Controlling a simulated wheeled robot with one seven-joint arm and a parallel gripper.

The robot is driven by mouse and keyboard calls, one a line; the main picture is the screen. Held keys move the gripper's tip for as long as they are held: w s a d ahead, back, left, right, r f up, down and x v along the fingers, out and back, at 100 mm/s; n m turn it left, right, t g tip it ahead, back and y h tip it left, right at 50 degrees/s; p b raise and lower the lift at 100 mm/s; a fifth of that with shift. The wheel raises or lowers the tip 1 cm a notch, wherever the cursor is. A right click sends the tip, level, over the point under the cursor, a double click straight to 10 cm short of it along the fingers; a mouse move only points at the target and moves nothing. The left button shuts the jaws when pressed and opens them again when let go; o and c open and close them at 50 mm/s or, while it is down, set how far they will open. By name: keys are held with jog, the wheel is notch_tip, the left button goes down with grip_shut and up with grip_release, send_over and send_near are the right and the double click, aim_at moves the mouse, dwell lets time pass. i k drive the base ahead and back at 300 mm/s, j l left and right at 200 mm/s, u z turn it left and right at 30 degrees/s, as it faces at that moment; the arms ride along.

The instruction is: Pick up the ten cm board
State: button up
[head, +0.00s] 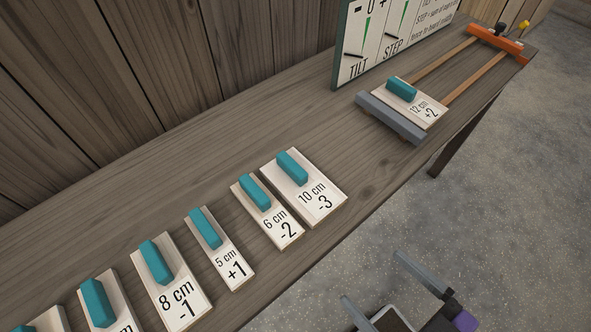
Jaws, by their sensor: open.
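The ten cm board (325,201) lies flat on the wooden bench, at the right end of a row of boards. It is pale, marked "10 cm -3", with a teal block handle (292,167) on its upper part. The "6 cm -2" board lies close beside it on the left. My gripper (380,285) is at the bottom of the head view, off the bench's front edge and over the floor. Its two grey fingers are spread apart, with nothing seen between them. It is apart from the board, to its lower right.
More boards line the bench leftward: 6 cm (283,230), 5 cm (234,267), 8 cm (185,302) and others cut off. A "12 cm +2" board (434,115) lies by a grey bar (391,118) on rails with an orange end (497,40). A sign (352,70) stands behind.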

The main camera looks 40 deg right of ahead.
aim_at(313, 197)
jog(key=k+l+z, duration=0.15)
jog(key=z, duration=0.3)
jog(key=l+z, duration=0.45)
jog(key=k+j, duration=0.05)
